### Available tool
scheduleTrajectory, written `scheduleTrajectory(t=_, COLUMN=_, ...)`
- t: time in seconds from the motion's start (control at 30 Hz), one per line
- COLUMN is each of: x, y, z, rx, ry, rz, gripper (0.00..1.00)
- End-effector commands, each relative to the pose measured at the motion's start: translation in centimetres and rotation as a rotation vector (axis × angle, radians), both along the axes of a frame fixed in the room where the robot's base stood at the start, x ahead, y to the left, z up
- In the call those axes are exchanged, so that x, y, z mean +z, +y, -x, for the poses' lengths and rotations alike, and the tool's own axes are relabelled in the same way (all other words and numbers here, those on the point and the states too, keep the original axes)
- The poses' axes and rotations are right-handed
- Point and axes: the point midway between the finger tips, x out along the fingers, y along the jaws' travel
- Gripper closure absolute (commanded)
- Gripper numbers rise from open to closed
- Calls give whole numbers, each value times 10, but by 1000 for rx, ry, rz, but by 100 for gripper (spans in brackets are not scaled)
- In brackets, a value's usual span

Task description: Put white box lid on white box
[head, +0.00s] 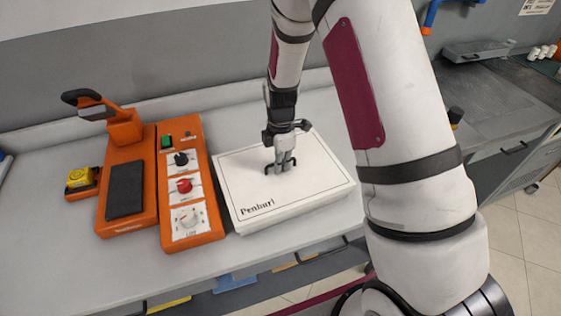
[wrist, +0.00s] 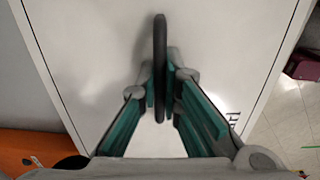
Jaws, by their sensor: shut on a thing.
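The white box lid (head: 245,188) has a thin dark border line, the word "Penburi" and a dark handle in its middle. It lies over the white box (head: 300,218) on the grey counter. In the head view the two look lined up, but I cannot tell whether the lid is fully seated. My gripper (head: 281,168) points down and is shut on the lid's handle. In the wrist view the dark handle (wrist: 160,60) stands between the fingers of my gripper (wrist: 161,95), with the lid's white top (wrist: 100,45) below.
An orange control panel (head: 190,190) with knobs stands close to the box's left side. Left of it are an orange press (head: 125,180) and a yellow button (head: 80,178). The counter (head: 50,250) is clear at the front left. A dark worktop (head: 495,110) lies at the right.

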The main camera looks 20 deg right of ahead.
Motion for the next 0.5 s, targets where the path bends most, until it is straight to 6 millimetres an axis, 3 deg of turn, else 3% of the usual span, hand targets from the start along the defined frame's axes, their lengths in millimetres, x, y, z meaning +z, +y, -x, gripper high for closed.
scheduleTrajectory(t=0.3, x=0, y=0, z=0, rx=-1, ry=0, rz=0, gripper=100)
scheduleTrajectory(t=0.33, x=0, y=0, z=0, rx=-1, ry=0, rz=0, gripper=87)
scheduleTrajectory(t=0.4, x=0, y=0, z=0, rx=-1, ry=0, rz=0, gripper=71)
scheduleTrajectory(t=0.5, x=0, y=0, z=0, rx=-1, ry=-1, rz=0, gripper=70)
